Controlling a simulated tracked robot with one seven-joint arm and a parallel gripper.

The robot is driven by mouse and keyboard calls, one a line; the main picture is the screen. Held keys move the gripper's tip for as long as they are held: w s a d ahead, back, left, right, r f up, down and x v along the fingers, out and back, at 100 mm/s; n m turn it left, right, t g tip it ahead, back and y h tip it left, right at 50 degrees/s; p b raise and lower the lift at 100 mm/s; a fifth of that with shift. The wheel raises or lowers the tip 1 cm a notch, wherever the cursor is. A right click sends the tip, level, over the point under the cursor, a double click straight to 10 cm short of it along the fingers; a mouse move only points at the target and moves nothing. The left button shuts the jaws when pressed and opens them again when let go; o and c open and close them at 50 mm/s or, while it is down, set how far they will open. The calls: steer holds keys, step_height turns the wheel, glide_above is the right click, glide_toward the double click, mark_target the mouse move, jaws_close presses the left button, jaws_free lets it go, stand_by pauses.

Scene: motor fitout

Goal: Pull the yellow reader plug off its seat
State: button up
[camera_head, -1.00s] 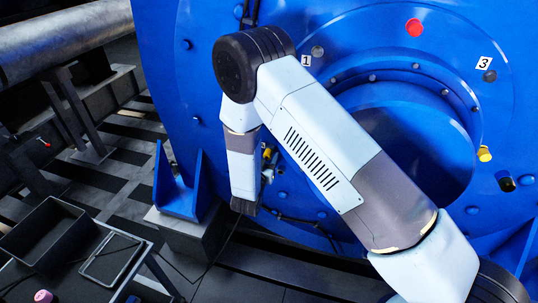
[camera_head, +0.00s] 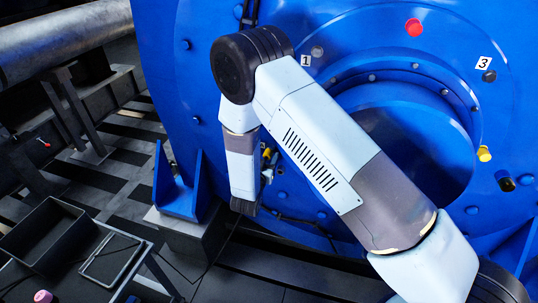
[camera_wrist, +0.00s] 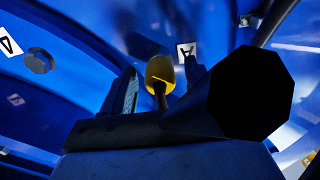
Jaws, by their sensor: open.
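The yellow plug (camera_wrist: 160,70) shows in the wrist view as a rounded yellow head with a dark stem. It appears between the two dark fingers of my gripper (camera_wrist: 163,80), with blue visible on either side. The gripper is open; I cannot tell how deep the plug sits between the fingers. A tilted white label with a letter A (camera_wrist: 186,52) is just beyond it. In the head view a small yellow piece (camera_head: 267,153) shows beside my forearm, against the blue motor housing (camera_head: 340,25). My arm hides much of that area.
Another yellow plug (camera_head: 484,154) and a black one with a yellow part (camera_head: 505,181) sit at the right. A red knob (camera_head: 414,27) is above. A grey bolt (camera_wrist: 38,60) shows in the wrist view. An open black tray (camera_head: 45,240) stands at lower left.

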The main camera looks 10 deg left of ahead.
mark_target(266, 158)
jaws_close()
stand_by(0.4)
steer(key=shift+s, duration=0.2)
steer(key=shift+s+a, duration=0.15)
steer(key=shift+s, duration=1.25)
steer(key=shift+s+a, duration=0.1)
steer(key=shift+s, duration=1.25)
steer(key=s+a, duration=0.1)
steer(key=s, duration=2.1)
steer(key=shift+a, duration=0.35)
steer(key=shift+s, duration=0.1)
